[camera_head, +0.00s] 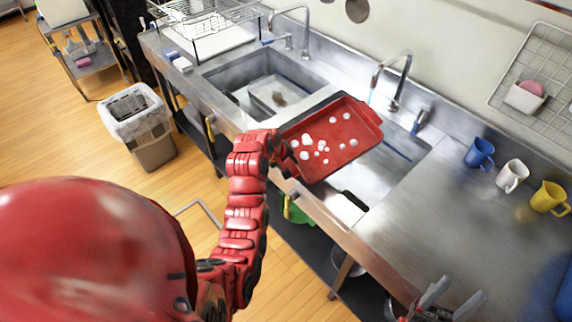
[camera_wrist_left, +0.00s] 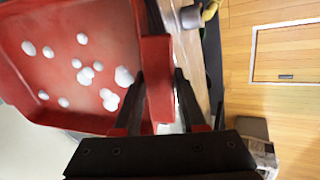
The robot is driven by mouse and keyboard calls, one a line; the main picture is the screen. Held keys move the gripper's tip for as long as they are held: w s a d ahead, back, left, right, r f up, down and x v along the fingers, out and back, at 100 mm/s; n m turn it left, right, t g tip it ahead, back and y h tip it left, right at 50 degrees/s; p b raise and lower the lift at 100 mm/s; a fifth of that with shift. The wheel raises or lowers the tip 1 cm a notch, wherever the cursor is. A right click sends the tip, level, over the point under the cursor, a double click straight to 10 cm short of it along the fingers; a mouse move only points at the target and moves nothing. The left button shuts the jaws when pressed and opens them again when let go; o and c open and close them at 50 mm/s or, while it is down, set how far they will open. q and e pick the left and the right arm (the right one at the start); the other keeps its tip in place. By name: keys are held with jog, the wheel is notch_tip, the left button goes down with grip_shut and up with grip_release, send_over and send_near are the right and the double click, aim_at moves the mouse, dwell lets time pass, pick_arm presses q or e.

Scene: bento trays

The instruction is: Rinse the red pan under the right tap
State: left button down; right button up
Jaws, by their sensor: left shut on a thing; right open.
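The red pan (camera_head: 318,150) is held over the right basin (camera_head: 385,175), with several white blobs like foam on its inner face. My left gripper (camera_head: 285,157) is shut on the pan's near left edge. In the left wrist view the pan (camera_wrist_left: 60,85) fills the upper left, and its red handle part lies between the left gripper's fingers (camera_wrist_left: 160,85). The right tap (camera_head: 398,78) stands behind the pan, and a pale bluish stream shows under its spout, near the pan's far edge. My right gripper (camera_head: 440,300) is open and empty low over the counter's front edge.
The left basin (camera_head: 235,75) holds a tray, with the left tap (camera_head: 303,30) behind it. A blue mug (camera_head: 480,153), a white mug (camera_head: 512,176) and a yellow mug (camera_head: 548,198) stand at the right back. The counter before them is clear.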

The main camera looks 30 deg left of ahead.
aim_at(309, 144)
pick_arm(q)
jog(key=w+b, duration=0.1)
jog(key=w, duration=0.2)
jog(key=w+d+f+b, duration=0.1)
jog(key=w, duration=0.2)
jog(key=w+f+b, duration=0.1)
jog(key=w, duration=0.2)
jog(key=shift+w+d, duration=0.1)
jog(key=shift+d, duration=0.3)
jog(key=shift+w+d+f+b, duration=0.1)
jog(key=shift+w+f+b, duration=0.05)
jog(key=shift+w+b, duration=0.35)
jog(key=shift+w+d+f+b, duration=0.1)
jog(key=shift+w+b, duration=0.3)
jog(key=shift+w, duration=0.2)
jog(key=shift+w+d, duration=0.1)
jog(key=shift+w, duration=0.35)
jog(key=shift+r, duration=0.1)
